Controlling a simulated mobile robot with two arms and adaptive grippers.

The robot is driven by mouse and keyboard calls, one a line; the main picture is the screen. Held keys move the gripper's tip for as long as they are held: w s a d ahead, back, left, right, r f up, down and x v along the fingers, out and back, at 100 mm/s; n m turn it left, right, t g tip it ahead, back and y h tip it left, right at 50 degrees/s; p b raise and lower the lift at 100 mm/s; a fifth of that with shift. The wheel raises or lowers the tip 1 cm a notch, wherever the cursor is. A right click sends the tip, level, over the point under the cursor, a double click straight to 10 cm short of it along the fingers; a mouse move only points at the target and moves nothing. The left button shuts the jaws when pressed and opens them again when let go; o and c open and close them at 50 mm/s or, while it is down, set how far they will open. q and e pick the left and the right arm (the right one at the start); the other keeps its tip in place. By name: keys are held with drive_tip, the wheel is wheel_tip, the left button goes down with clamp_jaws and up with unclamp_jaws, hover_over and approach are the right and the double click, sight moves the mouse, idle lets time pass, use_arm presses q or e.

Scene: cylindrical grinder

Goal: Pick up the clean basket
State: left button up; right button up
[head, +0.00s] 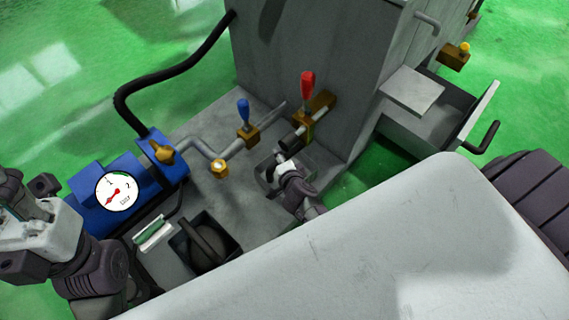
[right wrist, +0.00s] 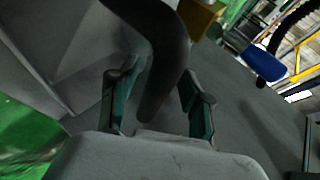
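A dark open basket (head: 185,248) with a thick arched handle stands at the front of the grey machine base in the head view. A second, greyer basket (head: 262,180) stands under the pipe outlet, partly hidden by my right gripper (head: 283,167). I cannot tell from markings which is the clean one. In the right wrist view, my right gripper (right wrist: 158,105) has its fingers apart. A thick dark curved bar (right wrist: 170,60), seemingly a handle, passes between them without visible contact. My left gripper (head: 30,222) is at the far left, away from both baskets; its fingers are unclear.
A blue pump (head: 88,182) with a round gauge (head: 117,191) stands left. A blue-handled valve (head: 243,112) and a red-handled valve (head: 307,88) sit on pipes behind the baskets. The tall grey machine wall (head: 300,45) rises behind. A grey tray (head: 440,118) projects at right.

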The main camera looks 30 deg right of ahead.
clamp_jaws()
drive_tip(key=shift+r, duration=0.1)
idle(0.3)
